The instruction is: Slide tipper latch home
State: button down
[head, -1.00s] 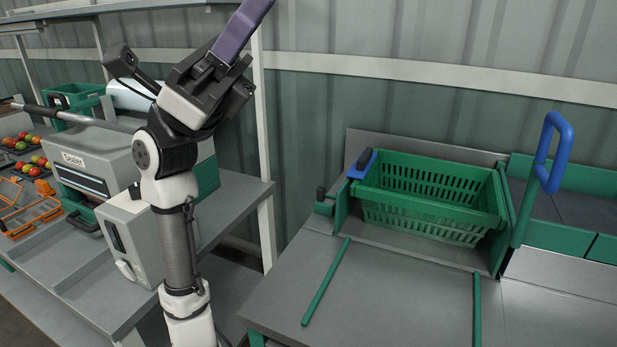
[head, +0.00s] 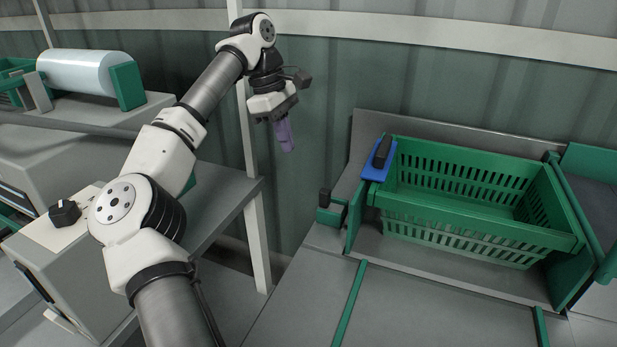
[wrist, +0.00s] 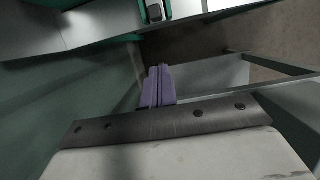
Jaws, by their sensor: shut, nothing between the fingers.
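The tipper latch, a blue plate (head: 376,163) with a black knob (head: 382,151), sits at the upper left corner of the green crate (head: 470,222) in the head view. The crate stands in the grey tipper cradle between green side plates. My gripper (head: 289,149), with purple fingers, is shut and empty, pointing down in front of the wall. It is left of the latch and apart from it. The closed fingers also show in the wrist view (wrist: 157,86). Whether the latch is engaged cannot be told.
A green bracket with a black block (head: 326,199) sticks out left of the cradle. Green rails (head: 349,305) run along the grey table in front. A white post (head: 254,190) stands behind my arm. A grey machine with a black knob (head: 64,212) is at left.

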jog(key=shift+a, duration=0.4)
jog(key=p, duration=0.1)
send_near(331, 202)
notch_tip(331, 202, down, 5)
jog(key=a, duration=0.3)
jog(key=shift+s+d+f, duration=0.15)
jog(key=shift+d, duration=0.4)
